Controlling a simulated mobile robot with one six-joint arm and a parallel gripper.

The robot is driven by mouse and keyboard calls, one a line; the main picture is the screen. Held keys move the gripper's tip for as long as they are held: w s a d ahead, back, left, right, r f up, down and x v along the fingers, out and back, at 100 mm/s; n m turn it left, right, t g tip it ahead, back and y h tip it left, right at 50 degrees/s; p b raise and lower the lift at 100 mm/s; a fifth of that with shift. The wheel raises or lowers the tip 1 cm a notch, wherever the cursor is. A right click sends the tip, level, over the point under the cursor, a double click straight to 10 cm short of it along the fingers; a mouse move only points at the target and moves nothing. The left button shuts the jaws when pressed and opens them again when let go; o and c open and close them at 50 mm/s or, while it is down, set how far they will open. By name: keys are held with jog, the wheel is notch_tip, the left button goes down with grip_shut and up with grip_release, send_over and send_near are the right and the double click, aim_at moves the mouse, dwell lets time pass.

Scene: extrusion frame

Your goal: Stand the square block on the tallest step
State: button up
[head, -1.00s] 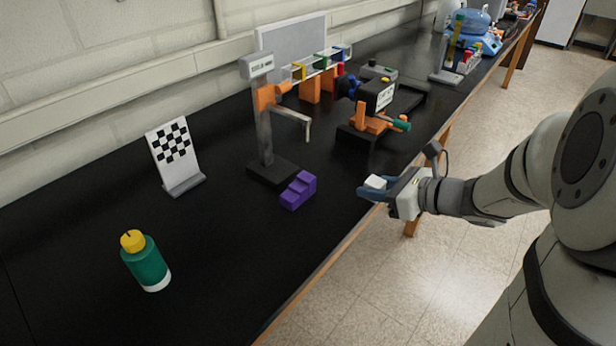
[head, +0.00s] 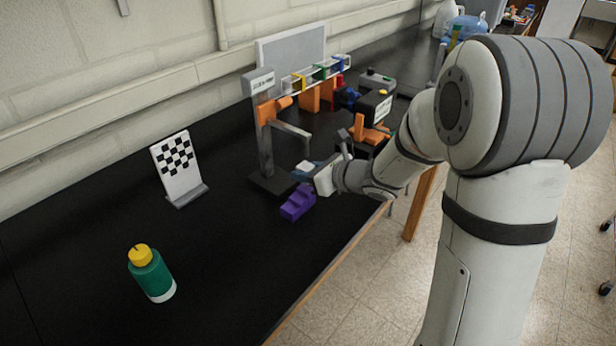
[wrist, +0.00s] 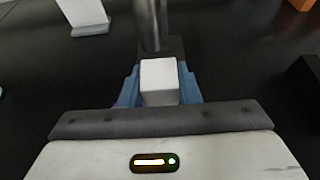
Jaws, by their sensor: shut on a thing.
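The white square block (wrist: 159,82) is between the blue fingers of my gripper (wrist: 159,92) in the wrist view. In the head view the block (head: 306,166) shows at the tip of my gripper (head: 304,172). My gripper is shut on it and holds it above the bench. The purple stepped block (head: 298,203) stands on the black bench just below and in front of my gripper in the head view. How far the white block is above the steps I cannot tell.
A post stand with an orange clamp (head: 264,135) rises just behind my gripper. An orange and black device (head: 368,128) stands to the right. A checkered board (head: 178,168) and a green bottle (head: 151,275) stand left, with bare bench (head: 90,240) around them.

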notch_tip(320, 180, down, 2)
jog(key=shift+f, duration=0.25)
jog(key=shift+f, duration=0.2)
jog(key=o, duration=1.1)
jog(key=shift+r, duration=0.15)
